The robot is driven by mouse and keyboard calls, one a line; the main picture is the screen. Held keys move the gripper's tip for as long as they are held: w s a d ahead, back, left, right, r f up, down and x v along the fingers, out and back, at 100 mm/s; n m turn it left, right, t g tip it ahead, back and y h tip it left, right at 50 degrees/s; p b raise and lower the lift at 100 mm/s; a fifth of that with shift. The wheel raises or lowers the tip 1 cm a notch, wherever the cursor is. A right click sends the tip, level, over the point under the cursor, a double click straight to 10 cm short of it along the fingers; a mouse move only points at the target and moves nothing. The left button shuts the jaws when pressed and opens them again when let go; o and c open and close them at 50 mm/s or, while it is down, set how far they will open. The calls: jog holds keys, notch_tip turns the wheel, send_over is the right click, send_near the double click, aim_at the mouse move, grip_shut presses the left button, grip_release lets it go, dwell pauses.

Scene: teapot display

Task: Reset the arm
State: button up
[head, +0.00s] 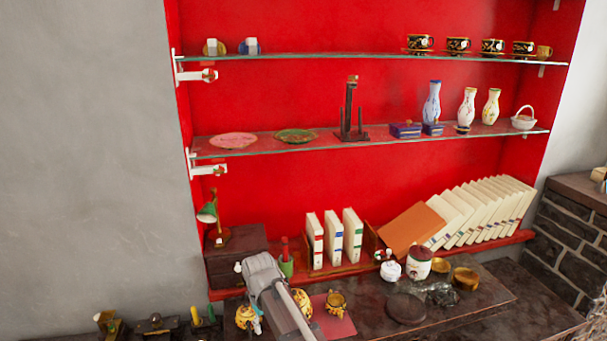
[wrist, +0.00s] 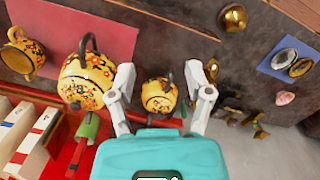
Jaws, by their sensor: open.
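My gripper (wrist: 159,76) is open in the wrist view, its two pale fingers spread left and right. A small yellow flowered teapot (wrist: 157,97) shows between the fingers; I cannot tell how far below them it is. A larger yellow flowered teapot (wrist: 78,82) with a dark handle stands just left of the left finger. A yellow flowered cup or pot (wrist: 22,60) is at the far left, partly on a red mat (wrist: 107,30). In the head view, my grey arm reaches over the dark table and partly hides a yellow pot (head: 301,303).
White books (head: 352,236) stand behind the table, also at lower left in the wrist view. Glass shelves above hold vases (head: 467,107), plates (head: 233,140) and black cups (head: 458,45). Lidded jars (head: 419,264) and brass bowls (head: 466,278) stand right of my arm.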

jog(key=s+d+f+m+b, duration=0.2)
jog(key=d, duration=0.7)
jog(key=s+d+f+m+b, duration=0.2)
jog(key=d+f+b, duration=0.1)
jog(key=d, duration=0.6)
jog(key=s+d+f+m+b, duration=0.2)
jog(key=d+f+m, duration=0.1)
jog(key=d, duration=0.6)
jog(key=shift+s+t+y, duration=0.25)
jog(key=shift+t+y, duration=0.05)
jog(key=shift+t, duration=0.1)
jog(key=shift+c, duration=0.6)
jog(key=shift+s, duration=0.15)
